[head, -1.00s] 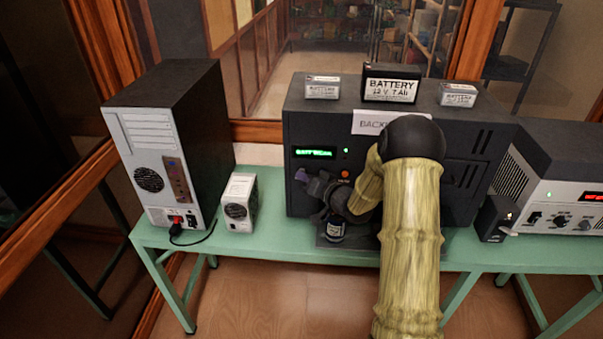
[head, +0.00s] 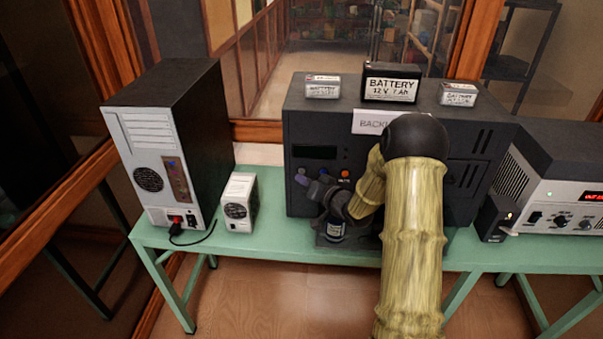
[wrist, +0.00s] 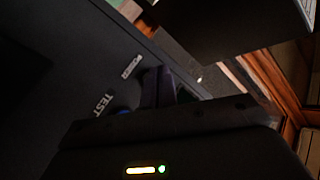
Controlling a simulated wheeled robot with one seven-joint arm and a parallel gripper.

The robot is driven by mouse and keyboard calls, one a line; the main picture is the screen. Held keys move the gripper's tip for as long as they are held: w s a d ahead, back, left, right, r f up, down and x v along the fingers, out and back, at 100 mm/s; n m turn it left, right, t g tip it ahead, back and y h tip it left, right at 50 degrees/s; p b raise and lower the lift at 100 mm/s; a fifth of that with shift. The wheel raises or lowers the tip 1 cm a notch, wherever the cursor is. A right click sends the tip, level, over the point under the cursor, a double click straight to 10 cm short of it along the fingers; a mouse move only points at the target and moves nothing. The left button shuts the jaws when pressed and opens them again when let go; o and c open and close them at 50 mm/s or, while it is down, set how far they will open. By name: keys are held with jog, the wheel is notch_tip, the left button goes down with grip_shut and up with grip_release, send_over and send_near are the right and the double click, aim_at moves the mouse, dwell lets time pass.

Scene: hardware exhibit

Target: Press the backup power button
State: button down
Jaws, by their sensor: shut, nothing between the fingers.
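The backup power unit (head: 465,125) is a large dark grey box on the green table, with a partly covered "BACK..." sign (head: 370,122) on top. Its front display (head: 314,152) is dark. An orange button (head: 345,173) shows on its front. My gripper (head: 302,180) is shut and empty at the left of that front. In the wrist view the fingertips (wrist: 165,85) are at the panel, beside the POWER label (wrist: 131,67). The button at that label is hidden, and contact cannot be told. A TEST label (wrist: 102,103) and a partly hidden blue button (wrist: 124,110) are nearby.
A computer tower (head: 160,145) and a small white box (head: 239,203) stand at left. Several batteries (head: 390,83) sit on the unit. A grey instrument (head: 560,195) is at right.

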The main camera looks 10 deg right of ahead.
jog(key=s, duration=0.1)
jog(key=s+a, duration=0.1)
jog(key=s, duration=0.1)
jog(key=s+b, duration=0.1)
jog(key=s, duration=0.1)
jog(key=shift+s+a, duration=0.1)
jog(key=shift+a, duration=0.25)
jog(key=s+r+n+g+h, duration=0.1)
jog(key=s+g+h, duration=0.6)
jog(key=s, duration=1.9)
jog(key=n+g, duration=0.1)
jog(key=g, duration=0.4)
jog(key=shift+s, duration=0.2)
